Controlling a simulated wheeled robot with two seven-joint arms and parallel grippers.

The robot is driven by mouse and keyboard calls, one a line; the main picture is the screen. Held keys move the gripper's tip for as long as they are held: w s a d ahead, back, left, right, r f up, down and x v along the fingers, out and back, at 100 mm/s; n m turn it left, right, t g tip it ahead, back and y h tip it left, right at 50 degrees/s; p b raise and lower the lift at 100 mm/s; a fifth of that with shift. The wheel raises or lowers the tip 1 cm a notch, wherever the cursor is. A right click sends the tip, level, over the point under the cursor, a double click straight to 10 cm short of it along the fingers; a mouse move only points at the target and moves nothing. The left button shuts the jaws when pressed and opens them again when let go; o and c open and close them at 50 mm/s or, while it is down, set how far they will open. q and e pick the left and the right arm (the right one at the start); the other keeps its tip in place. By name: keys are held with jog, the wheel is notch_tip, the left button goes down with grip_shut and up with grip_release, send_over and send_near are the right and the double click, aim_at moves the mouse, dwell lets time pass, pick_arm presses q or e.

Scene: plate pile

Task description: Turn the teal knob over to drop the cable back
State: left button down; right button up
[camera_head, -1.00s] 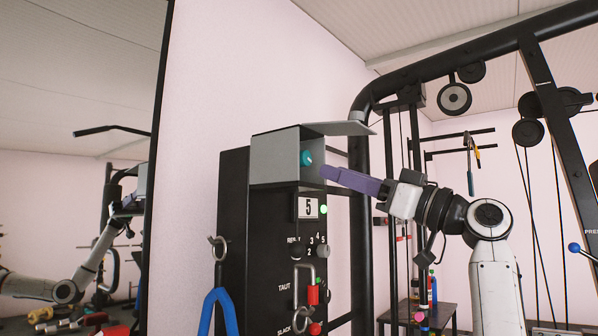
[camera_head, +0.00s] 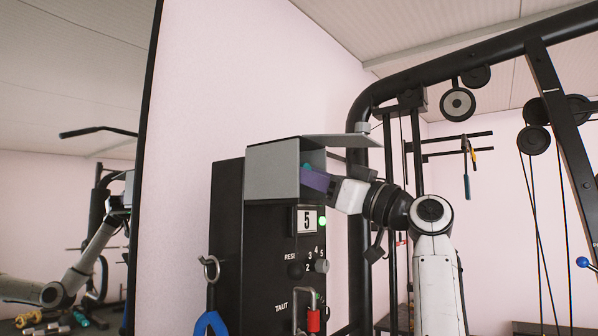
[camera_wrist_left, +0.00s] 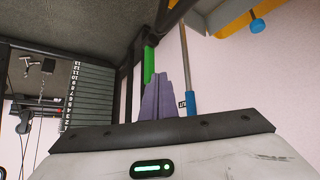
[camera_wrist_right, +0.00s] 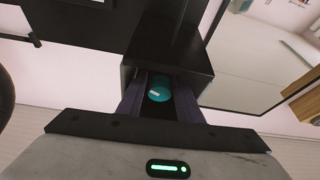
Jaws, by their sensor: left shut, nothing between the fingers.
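The teal knob (camera_wrist_right: 158,92) is a round disc with a pale mark, inside a dark box in the right wrist view. In the head view only a sliver of the knob (camera_head: 307,166) shows behind my fingers, in the open-sided grey box (camera_head: 272,172). My right gripper (camera_wrist_right: 160,82) is open, with one purple finger on each side of the knob. Whether the fingers touch it I cannot tell. In the head view the right gripper (camera_head: 309,176) reaches into the box from the right. My left gripper (camera_wrist_left: 159,85) is shut and empty in its wrist view. I cannot make out the cable.
A hood (camera_head: 335,141) juts over the box opening. Below it, the black panel (camera_head: 228,245) has a display (camera_head: 306,220) reading 5, a lit green lamp (camera_head: 322,221) and several small knobs. A mirror (camera_head: 75,170) stands left. Gym frame posts (camera_head: 358,230) rise close behind the arm.

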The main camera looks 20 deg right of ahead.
jog(key=c, duration=0.8)
jog(key=shift+o, duration=0.2)
jog(key=shift+m+t+h, duration=0.5)
jog(key=shift+m+h, duration=0.1)
jog(key=shift+m, duration=0.6)
jog(key=o, duration=0.8)
jog(key=shift+c, duration=0.2)
